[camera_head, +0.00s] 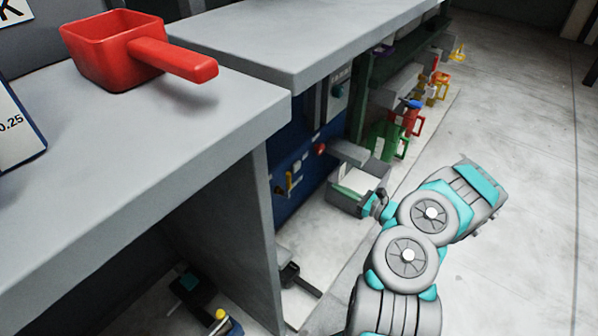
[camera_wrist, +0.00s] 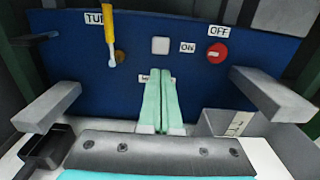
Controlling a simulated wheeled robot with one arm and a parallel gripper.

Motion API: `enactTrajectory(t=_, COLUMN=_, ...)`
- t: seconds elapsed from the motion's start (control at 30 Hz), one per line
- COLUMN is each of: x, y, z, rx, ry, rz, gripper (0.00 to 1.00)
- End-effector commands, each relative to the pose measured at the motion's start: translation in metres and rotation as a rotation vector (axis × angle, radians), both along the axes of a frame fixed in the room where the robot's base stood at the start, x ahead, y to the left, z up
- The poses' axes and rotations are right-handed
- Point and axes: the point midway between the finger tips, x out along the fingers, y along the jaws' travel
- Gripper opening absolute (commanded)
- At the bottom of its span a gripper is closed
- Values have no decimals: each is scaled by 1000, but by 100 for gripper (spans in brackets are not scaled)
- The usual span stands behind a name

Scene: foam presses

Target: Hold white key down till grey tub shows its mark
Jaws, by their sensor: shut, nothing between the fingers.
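The white key (camera_wrist: 160,45) is a small square on the blue panel (camera_wrist: 110,75), beside an ON label. My gripper (camera_wrist: 160,72) has its pale green fingers shut together and empty. In the wrist view the fingertips show just below the white key, over a partly hidden label; whether they touch the panel I cannot tell. In the head view my gripper (camera_head: 340,188) reaches toward the panel from the right, and the key is too small to make out.
A yellow lever (camera_wrist: 110,40) is left of the key and a red OFF knob (camera_wrist: 217,52) is right. Grey bars (camera_wrist: 45,107) and (camera_wrist: 268,92) jut out on both sides. A black tray (camera_wrist: 45,150) is low left. A red scoop (camera_head: 115,50) rests on the bench.

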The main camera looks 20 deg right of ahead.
Motion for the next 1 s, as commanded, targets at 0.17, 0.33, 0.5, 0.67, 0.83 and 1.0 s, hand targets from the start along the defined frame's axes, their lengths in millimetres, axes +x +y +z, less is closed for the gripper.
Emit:
enactTrajectory(t=0.17, x=-1, y=-2, z=-2, rx=2, ry=2, rz=-5, gripper=0)
enactTrajectory(t=0.33, x=0, y=-1, z=-1, rx=1, ry=2, rz=-4, gripper=0)
enactTrajectory(t=0.5, x=7, y=5, z=-2, rx=1, ry=2, rz=-1, gripper=0)
enactTrajectory(t=0.67, x=28, y=20, z=-2, rx=1, ry=3, rz=2, gripper=0)
enactTrajectory(t=0.83, x=56, y=39, z=-2, rx=1, ry=3, rz=2, gripper=0)
enactTrajectory(t=1.0, x=83, y=56, z=-2, rx=1, ry=2, rz=0, gripper=0)
